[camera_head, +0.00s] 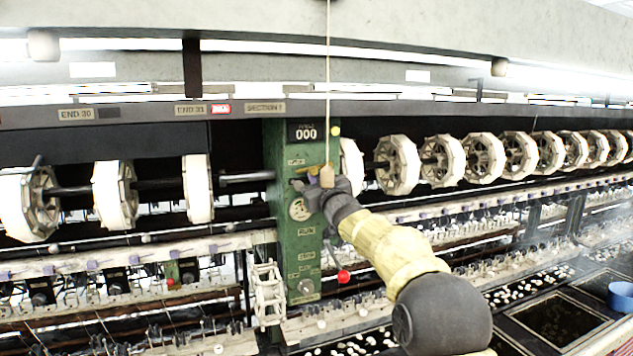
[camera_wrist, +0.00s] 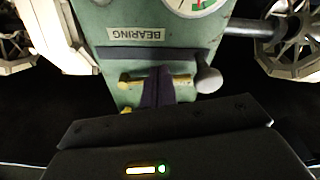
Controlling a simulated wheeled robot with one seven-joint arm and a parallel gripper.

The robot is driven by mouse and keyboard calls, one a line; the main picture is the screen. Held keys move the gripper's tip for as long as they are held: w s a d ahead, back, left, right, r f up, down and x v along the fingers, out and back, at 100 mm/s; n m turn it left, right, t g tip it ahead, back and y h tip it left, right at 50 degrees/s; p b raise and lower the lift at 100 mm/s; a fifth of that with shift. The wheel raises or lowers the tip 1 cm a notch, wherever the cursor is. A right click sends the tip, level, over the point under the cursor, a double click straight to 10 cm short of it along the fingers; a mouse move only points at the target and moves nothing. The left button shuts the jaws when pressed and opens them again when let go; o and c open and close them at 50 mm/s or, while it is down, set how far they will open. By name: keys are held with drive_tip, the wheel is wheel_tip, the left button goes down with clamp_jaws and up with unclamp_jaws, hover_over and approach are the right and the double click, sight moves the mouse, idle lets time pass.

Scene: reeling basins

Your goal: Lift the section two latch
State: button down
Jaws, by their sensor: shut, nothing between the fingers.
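A green machine column (camera_head: 292,240) stands at the centre of the head view, with a counter reading 000 near its top. My gripper (camera_head: 318,186) is at the upper part of this column and hides some of its face. In the wrist view, my gripper's dark fingers (camera_wrist: 158,76) are shut and empty. They lie in front of a yellow bar (camera_wrist: 180,81) below the upside-down "BEARING" label. A grey rounded knob (camera_wrist: 208,79) is at the bar's right end. I cannot tell whether the fingers touch the bar, or whether this bar is the section two latch.
A cord with a wooden toggle (camera_head: 327,176) hangs in front of the column beside my gripper. A red ball knob (camera_head: 343,276) sticks out lower down. Pale reels (camera_head: 398,164) line both sides.

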drive_tip(key=shift+r, duration=0.1)
drive_tip(key=shift+d+r+p, duration=0.1)
drive_tip(key=shift+r+p, duration=0.8)
drive_tip(key=shift+p, duration=0.05)
drive_tip(key=shift+r, duration=0.1)
drive_tip(key=shift+w+d+r+p, duration=0.1)
drive_tip(key=shift+d+r+p, duration=0.1)
drive_tip(key=shift+r+p, duration=0.3)
drive_tip(key=shift+a+f+b, duration=0.25)
drive_tip(key=shift+f+b, duration=0.55)
drive_tip(key=shift+b, duration=0.1)
